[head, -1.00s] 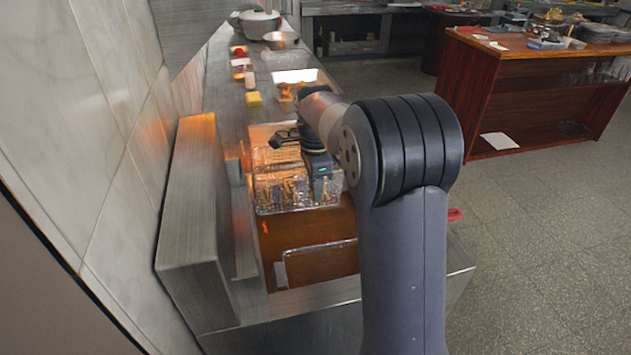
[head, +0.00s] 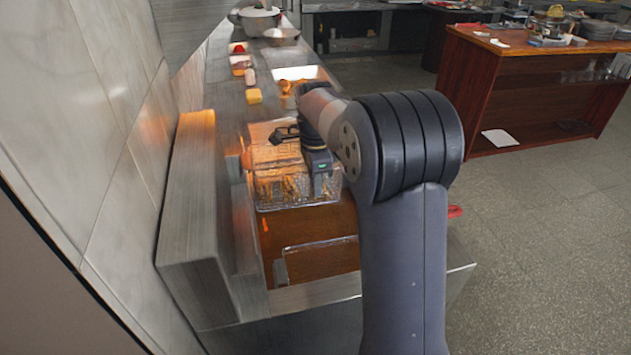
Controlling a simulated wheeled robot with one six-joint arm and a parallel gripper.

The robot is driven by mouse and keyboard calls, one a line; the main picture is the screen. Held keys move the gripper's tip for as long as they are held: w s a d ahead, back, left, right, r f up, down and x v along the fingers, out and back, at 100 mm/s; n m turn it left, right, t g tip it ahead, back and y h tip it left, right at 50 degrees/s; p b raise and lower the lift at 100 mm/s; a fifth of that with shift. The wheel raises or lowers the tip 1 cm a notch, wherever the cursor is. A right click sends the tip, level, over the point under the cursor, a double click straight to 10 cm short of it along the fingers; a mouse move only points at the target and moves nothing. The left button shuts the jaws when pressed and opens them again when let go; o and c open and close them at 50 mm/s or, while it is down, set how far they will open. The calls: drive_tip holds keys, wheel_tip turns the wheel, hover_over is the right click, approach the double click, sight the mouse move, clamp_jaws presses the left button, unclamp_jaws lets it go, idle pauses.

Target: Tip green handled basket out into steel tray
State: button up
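A wire basket (head: 268,190) with orange-lit pieces in it sits over the grill at the middle left. I see no green handle on it; that part may be hidden behind my arm. My gripper (head: 284,136) is over the far part of the basket, seen from behind. My wrist and forearm cover much of it, and I cannot tell whether its fingers are open, shut or touching the basket. A bright, pale, shallow tray (head: 296,73) lies on the counter beyond, likely the steel tray. My arm hides part of the space in front of it.
A second, empty wire basket (head: 318,246) lies nearer, with a red handle (head: 455,211) to the right of my arm. Small food blocks (head: 254,96), a bowl (head: 281,37) and a pot (head: 258,20) stand farther back.

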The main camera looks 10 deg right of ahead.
drive_tip(key=shift+o, duration=0.6)
drive_tip(key=shift+r, duration=0.1)
wheel_tip(320, 180, up, 11)
drive_tip(key=shift+f, duration=0.2)
drive_tip(key=shift+f, duration=0.1)
wheel_tip(320, 180, down, 10)
drive_tip(key=shift+f, duration=0.1)
drive_tip(key=shift+w+r, duration=0.1)
drive_tip(key=shift+r, duration=0.25)
wheel_tip(320, 180, up, 7)
drive_tip(key=shift+f, duration=0.1)
